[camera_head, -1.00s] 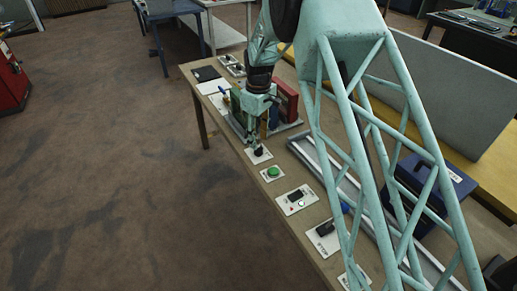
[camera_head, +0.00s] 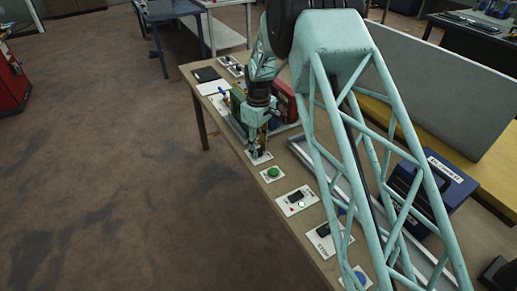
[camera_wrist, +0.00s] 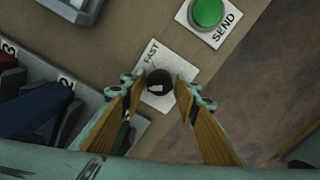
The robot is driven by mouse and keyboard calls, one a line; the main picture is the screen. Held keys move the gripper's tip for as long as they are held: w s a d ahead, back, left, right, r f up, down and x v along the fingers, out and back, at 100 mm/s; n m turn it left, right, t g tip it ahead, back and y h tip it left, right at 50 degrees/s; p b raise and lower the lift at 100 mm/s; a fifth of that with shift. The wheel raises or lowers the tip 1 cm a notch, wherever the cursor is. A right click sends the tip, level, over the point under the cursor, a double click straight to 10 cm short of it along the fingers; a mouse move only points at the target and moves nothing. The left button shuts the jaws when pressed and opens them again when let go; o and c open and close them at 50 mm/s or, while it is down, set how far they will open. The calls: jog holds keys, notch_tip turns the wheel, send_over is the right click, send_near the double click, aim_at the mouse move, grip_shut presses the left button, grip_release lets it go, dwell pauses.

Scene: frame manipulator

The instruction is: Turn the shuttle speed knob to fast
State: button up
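The shuttle speed knob (camera_wrist: 158,80) is a round black knob on a white plate (camera_wrist: 154,60) marked FAST along its upper-left side. A small pale mark shows on the knob's lower part in the wrist view; I cannot tell which setting it points to. My gripper (camera_wrist: 160,88) is open, with one wooden-looking finger on each side of the knob. I cannot tell whether either finger touches it. In the head view my gripper (camera_head: 257,150) points down over the knob's plate (camera_head: 262,158) and hides the knob.
A green SEND button (camera_wrist: 208,12) sits beside the knob plate; it also shows in the head view (camera_head: 272,173). Further along are a panel with a lit green lamp (camera_head: 301,205) and a black switch plate (camera_head: 325,238). Numbered bins (camera_wrist: 62,85) stand left in the wrist view.

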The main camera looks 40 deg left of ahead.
jog(key=c, duration=0.5)
jog(key=shift+c, duration=0.2)
jog(key=shift+m, duration=0.4)
jog(key=m, duration=0.5)
jog(key=shift+p, duration=0.3)
jog(key=m, duration=0.4)
jog(key=shift+m, duration=2.1)
jog(key=o, duration=0.9)
jog(key=shift+c, duration=0.2)
